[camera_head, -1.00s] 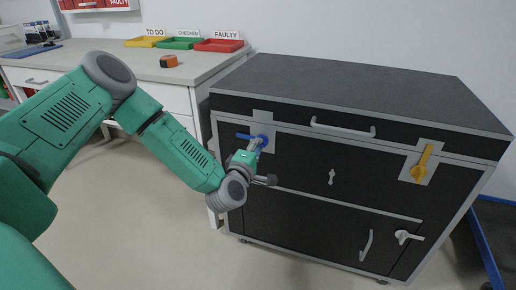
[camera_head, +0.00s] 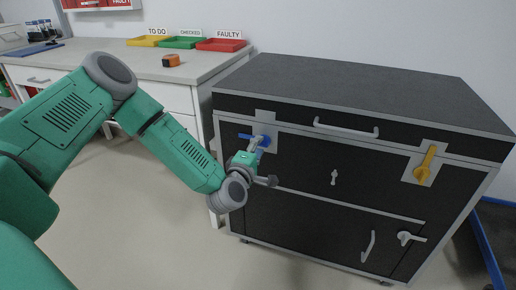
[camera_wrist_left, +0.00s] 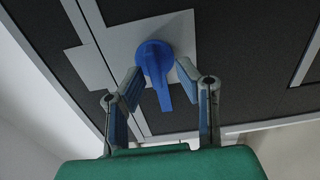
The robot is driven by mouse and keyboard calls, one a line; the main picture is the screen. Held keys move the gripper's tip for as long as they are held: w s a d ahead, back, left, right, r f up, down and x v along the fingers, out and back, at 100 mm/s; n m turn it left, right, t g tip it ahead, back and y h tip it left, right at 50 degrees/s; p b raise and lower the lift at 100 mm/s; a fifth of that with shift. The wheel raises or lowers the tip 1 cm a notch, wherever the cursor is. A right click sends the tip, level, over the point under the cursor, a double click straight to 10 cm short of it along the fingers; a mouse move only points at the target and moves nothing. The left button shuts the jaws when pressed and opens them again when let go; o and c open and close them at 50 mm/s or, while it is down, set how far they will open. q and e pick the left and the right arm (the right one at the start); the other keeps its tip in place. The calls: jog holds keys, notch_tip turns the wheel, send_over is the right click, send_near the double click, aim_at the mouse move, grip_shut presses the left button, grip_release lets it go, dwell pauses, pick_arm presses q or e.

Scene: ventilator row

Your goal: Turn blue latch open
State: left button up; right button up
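The blue latch (camera_head: 246,136) is on a grey plate at the upper left of the black case's front. Its lever points left, about level, in the head view. In the left wrist view the latch (camera_wrist_left: 155,58) shows a round hub with the lever pointing down toward my gripper. My left gripper (camera_head: 257,143) is at the latch; it also shows in the left wrist view (camera_wrist_left: 158,76). Its fingers are apart, one on each side of the lever, with visible gaps. The lever is not gripped. My right gripper is out of view.
The black case (camera_head: 350,90) has a yellow latch (camera_head: 425,165), a front handle (camera_head: 345,128) and a small grey latch (camera_head: 405,238). A workbench (camera_head: 120,65) with coloured trays stands behind at left. The floor at front left is clear.

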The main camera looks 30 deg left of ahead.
pick_arm(q)
jog(key=v, duration=1.2)
jog(key=shift+a+f, duration=0.1)
jog(key=shift+f, duration=0.05)
jog(key=s+d+f+m+g+h, duration=0.7)
jog(key=s+d+f+m, duration=0.1)
jog(key=d+f+m, duration=0.45)
jog(key=s+f+m+g, duration=0.4)
jog(key=s+f, duration=0.1)
jog(key=s, duration=0.3)
jog(key=s+a+f+m+g+y, duration=0.3)
jog(key=s+a+m+g, duration=0.25)
jog(key=s, duration=0.55)
notch_tip(320, 180, up, 15)
jog(key=p, duration=1.4)
